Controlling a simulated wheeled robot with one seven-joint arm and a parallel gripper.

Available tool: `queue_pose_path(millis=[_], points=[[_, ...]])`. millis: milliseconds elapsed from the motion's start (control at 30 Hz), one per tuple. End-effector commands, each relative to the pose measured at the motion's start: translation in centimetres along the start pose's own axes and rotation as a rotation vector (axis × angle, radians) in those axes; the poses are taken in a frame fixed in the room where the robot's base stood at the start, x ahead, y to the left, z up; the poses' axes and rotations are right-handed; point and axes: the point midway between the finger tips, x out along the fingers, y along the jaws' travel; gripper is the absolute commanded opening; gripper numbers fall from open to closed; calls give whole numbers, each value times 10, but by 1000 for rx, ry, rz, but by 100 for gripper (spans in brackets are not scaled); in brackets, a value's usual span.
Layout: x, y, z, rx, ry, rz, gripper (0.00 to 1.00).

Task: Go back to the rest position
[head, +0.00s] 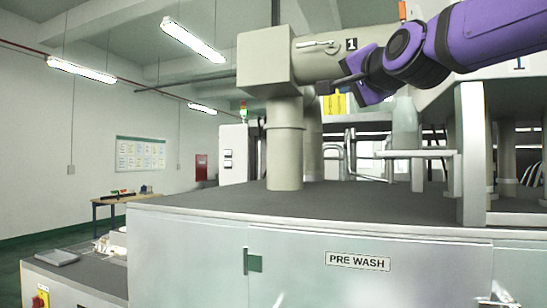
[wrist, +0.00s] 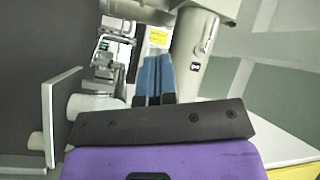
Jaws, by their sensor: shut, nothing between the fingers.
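My purple arm comes in from the upper right of the head view, and my gripper (head: 334,86) is at its end, pointing left. It is in front of or beside the thick beige pipe (head: 312,65) marked 1, which has a lever handle (head: 318,45); I cannot tell the gap between them. In the wrist view my gripper (wrist: 153,72) shows two blue fingers side by side, shut with nothing between them. The beige pipe (wrist: 184,55) and its handle (wrist: 209,32) show just right of the fingers there.
The pre wash machine (head: 300,260) with its dark top (head: 235,200) fills the lower head view. A pale stand (head: 472,150) and a bottle-shaped grey part (head: 405,122) stand on the right. A wooden table (head: 100,202) is far left, with open floor before it.

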Motion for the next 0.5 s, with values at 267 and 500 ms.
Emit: queue_pose_path(millis=[267,500], points=[[-102,151,36,-405,-270,405,0],[-206,260,71,-633,-576,665,0]])
